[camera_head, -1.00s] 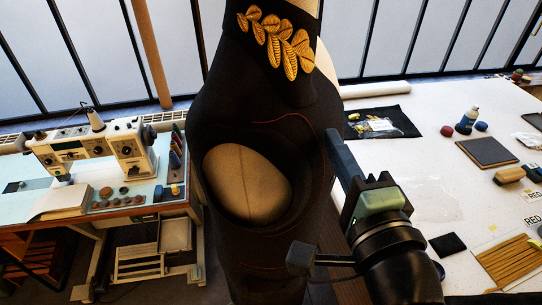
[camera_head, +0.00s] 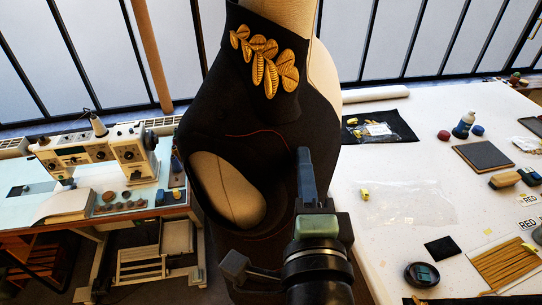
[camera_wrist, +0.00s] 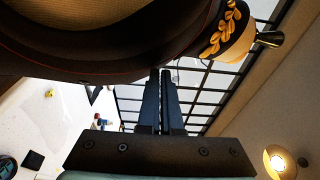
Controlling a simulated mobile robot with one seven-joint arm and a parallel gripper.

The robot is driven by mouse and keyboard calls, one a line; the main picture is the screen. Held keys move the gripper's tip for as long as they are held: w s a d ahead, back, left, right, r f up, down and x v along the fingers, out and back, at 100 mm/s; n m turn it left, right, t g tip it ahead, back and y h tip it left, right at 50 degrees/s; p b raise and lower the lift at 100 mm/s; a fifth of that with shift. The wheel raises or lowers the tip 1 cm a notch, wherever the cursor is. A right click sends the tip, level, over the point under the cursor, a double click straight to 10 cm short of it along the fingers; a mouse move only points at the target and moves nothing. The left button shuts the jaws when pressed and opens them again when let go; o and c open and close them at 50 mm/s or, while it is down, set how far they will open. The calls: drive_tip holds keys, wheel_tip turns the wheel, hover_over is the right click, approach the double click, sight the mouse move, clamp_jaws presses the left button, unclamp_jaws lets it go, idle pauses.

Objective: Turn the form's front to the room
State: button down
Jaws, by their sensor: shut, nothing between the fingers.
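The dress form (camera_head: 318,70) stands in the middle of the head view, in a dark garment (camera_head: 262,118) with a gold leaf ornament (camera_head: 265,62) at its collar. An oval shoulder opening shows the beige form (camera_head: 228,188). My gripper (camera_head: 304,152) is shut and empty, its fingers against or just in front of the garment, right of the opening. I cannot tell whether they touch. In the wrist view my shut fingers (camera_wrist: 160,75) point up to the lower edge of the dark garment (camera_wrist: 130,68), with the gold leaves (camera_wrist: 222,32) to the right.
A sewing machine (camera_head: 95,150) stands on a bench at the left. A white table (camera_head: 400,235) at the right holds a clear plastic sheet (camera_head: 405,203), a black pouch (camera_head: 375,127), a dark pad (camera_head: 482,156) and small items. A paned window runs behind.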

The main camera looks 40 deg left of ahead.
sight(246, 168)
drive_tip(key=shift+s+a+r+m+t+h+p, duration=0.1)
drive_tip(key=shift+s+a+m+t+h+p, duration=0.35)
drive_tip(key=shift+s+a, duration=0.35)
drive_tip(key=shift+d, duration=0.1)
drive_tip(key=p, duration=0.1)
drive_tip(key=s+a+h+p, duration=0.1)
drive_tip(key=p, duration=0.1)
drive_tip(key=shift+a+r+m+t, duration=0.2)
drive_tip(key=shift+r+m+t, duration=0.05)
drive_tip(key=shift+m, duration=0.1)
drive_tip(key=h+p, duration=0.1)
drive_tip(key=p, duration=0.2)
drive_tip(key=shift+s+a+m+t, duration=0.3)
drive_tip(key=shift+s+a+m, duration=0.05)
drive_tip(key=shift+s+m, duration=0.05)
drive_tip(key=shift+s+a+f+m+t+h+p, duration=0.3)
drive_tip(key=shift+s+a+f+h+p, duration=0.15)
drive_tip(key=shift+a+h, duration=0.1)
drive_tip(key=shift+s+a+r+m+h, duration=0.1)
drive_tip(key=shift+s+a+m+h, duration=0.25)
drive_tip(key=shift+a, duration=0.3)
